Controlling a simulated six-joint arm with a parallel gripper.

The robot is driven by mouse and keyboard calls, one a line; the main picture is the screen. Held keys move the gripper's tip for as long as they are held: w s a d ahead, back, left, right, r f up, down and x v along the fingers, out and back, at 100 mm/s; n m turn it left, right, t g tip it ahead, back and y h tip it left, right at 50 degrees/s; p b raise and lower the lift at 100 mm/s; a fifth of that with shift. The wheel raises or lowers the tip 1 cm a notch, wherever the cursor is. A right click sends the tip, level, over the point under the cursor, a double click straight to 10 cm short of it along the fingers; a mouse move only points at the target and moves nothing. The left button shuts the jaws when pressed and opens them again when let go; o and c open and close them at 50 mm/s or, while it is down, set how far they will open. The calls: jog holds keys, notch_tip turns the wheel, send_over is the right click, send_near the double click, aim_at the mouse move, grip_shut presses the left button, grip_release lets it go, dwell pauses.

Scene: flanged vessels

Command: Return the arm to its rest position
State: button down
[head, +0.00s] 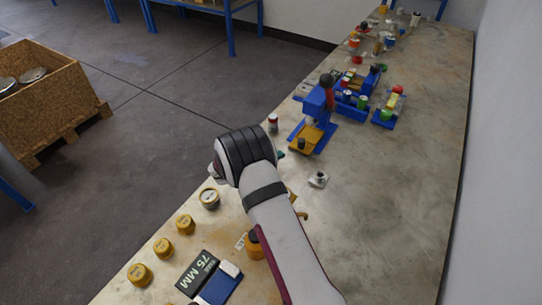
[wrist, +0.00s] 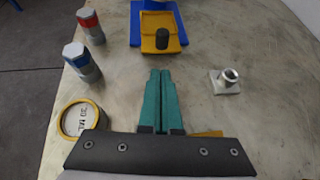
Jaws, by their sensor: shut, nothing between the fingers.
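My arm reaches over the workbench (head: 395,190) from the bottom of the head view. My gripper (wrist: 160,73) shows in the wrist view with its two teal fingers together and nothing between them. It is above the bare bench top, apart from the things around it. In the head view my own wrist hides almost all of the gripper, with only a bit of teal (head: 280,154) showing.
A metal flanged fitting (wrist: 225,81) stands right of the fingers. A blue press with a yellow plate (wrist: 160,35) is ahead. Red-banded (wrist: 90,25) and blue-banded (wrist: 81,61) bottles and a yellow-rimmed vessel (wrist: 80,119) are left. The bench's right side is clear.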

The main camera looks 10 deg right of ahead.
jog(key=s+d+r+m+g+y, duration=0.1)
jog(key=s+r+m+g, duration=0.1)
jog(key=s+r+m, duration=0.55)
jog(key=s+r+m+g+y, duration=0.1)
jog(key=s+r+m+g, duration=0.3)
jog(key=s, duration=0.6)
jog(key=s+d+r+m+g+y, duration=0.1)
jog(key=s+r+m, duration=0.3)
jog(key=s+m, duration=0.35)
jog(key=s+a+m+y, duration=0.4)
jog(key=s+a+m, duration=0.1)
jog(key=s, duration=0.3)
jog(key=s+a+r+m+y, duration=0.1)
jog(key=s+a+m+y, duration=0.3)
jog(key=s, duration=0.5)
jog(key=a+m, duration=0.2)
jog(key=shift+s+r+m+y, duration=0.15)
jog(key=shift+r+m+y, duration=0.15)
jog(key=shift+m, duration=0.1)
